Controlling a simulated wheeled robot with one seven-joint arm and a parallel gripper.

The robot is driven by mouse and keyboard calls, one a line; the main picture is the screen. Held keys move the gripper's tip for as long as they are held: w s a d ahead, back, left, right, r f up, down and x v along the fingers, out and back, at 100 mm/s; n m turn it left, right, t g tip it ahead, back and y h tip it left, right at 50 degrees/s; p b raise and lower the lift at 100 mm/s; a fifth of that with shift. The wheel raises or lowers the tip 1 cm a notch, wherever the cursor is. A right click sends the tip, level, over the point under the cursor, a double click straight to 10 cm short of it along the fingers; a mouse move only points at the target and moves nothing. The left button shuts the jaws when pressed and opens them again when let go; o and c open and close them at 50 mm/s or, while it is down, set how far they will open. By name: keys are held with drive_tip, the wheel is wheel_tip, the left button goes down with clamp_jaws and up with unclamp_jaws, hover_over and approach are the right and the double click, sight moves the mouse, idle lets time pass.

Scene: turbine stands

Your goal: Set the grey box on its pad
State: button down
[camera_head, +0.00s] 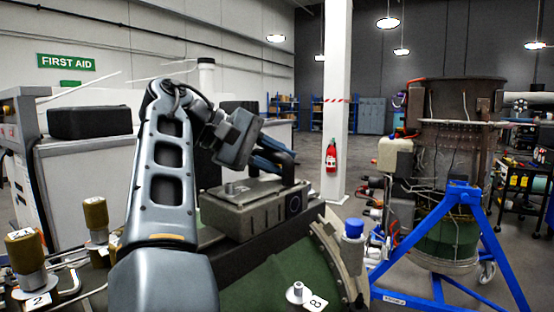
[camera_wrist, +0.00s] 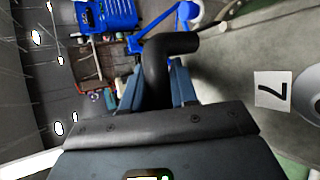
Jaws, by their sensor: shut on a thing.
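The grey box (camera_head: 243,215) shows in the head view, right of my forearm. It has a short knob on top and a round dark port at its right end. It appears level above a dark ledge; I cannot tell which pad is its own. My gripper (camera_head: 272,163) is above and behind the box's top. In the wrist view its blue fingers (camera_wrist: 162,88) are shut on a black elbow-shaped piece (camera_wrist: 167,58), which bends to the right. Whether this piece joins the box is not clear. The grey box is not recognisable in the wrist view.
A green curved casing (camera_head: 262,288) lies below the box, with a white peg (camera_head: 298,291) and tag 8. A blue-capped post (camera_head: 353,240) stands to the right. Brass-coloured cylinders (camera_head: 28,252) stand at left. Tag 7 (camera_wrist: 272,91) lies on a grey surface.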

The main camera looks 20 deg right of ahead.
sight(252, 182)
drive_tip(key=shift+s+f, duration=0.1)
drive_tip(key=shift+f, duration=0.55)
drive_tip(key=c, duration=1.1)
unclamp_jaws()
drive_tip(key=shift+f, duration=0.15)
drive_tip(key=shift+c, duration=0.5)
drive_tip(key=shift+o, duration=0.5)
drive_tip(key=shift+v, duration=0.85)
drive_tip(key=o, duration=0.5)
drive_tip(key=shift+v, duration=1.85)
drive_tip(key=shift+c, duration=0.2)
drive_tip(key=shift+a+r, duration=0.4)
drive_tip(key=shift+a, duration=0.05)
drive_tip(key=shift+a+r, duration=0.3)
drive_tip(key=shift+r, duration=0.05)
